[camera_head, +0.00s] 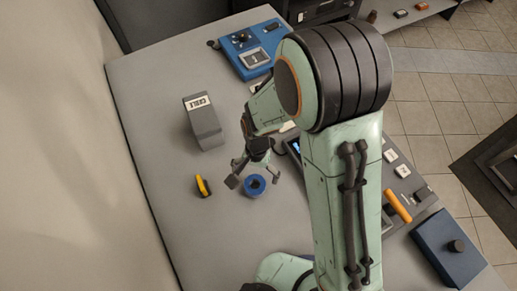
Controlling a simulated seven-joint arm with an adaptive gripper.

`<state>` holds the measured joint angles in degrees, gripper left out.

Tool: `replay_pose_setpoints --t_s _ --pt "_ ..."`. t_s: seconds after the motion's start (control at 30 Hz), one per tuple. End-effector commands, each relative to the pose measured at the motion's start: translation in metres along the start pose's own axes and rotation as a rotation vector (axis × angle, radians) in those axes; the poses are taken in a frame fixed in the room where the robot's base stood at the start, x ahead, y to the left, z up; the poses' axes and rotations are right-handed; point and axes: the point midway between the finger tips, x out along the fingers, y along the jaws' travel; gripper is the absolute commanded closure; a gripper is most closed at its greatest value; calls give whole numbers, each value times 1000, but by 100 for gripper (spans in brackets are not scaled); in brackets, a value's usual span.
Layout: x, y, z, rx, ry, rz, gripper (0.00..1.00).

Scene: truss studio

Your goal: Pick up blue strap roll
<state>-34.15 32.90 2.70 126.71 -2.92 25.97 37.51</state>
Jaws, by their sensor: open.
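The blue strap roll (255,186) is a small blue ring with a dark centre, lying on the grey table. My gripper (253,179) is open, with its fingers right at the roll. One finger shows at the left of the roll and another at its right. I cannot tell whether the fingers touch it or how high they are above the table.
A grey box labelled CABLE (205,125) stands to the upper left. A yellow and black item (203,187) lies left of the roll. A blue device (252,45) is at the back, and a dark blue box (448,247) is at lower right. The left table surface is largely clear.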

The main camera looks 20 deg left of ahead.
Motion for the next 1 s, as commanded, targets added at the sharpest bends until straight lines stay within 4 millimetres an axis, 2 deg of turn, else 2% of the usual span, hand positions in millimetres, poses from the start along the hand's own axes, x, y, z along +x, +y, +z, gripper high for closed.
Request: replay_pose_setpoints --t_s 0.1,0.3,0.63,0.67,0.83,0.87,1.0 --pt "21 1 1 0 -5 4 7" --pt "48 1 0 1 -3 1 7" --pt "55 1 0 2 0 -1 7" --pt "54 1 0 2 0 -1 10" --pt "54 1 0 2 0 -1 64" --pt "54 1 0 2 0 -1 69" --pt "54 1 0 2 0 -1 69"
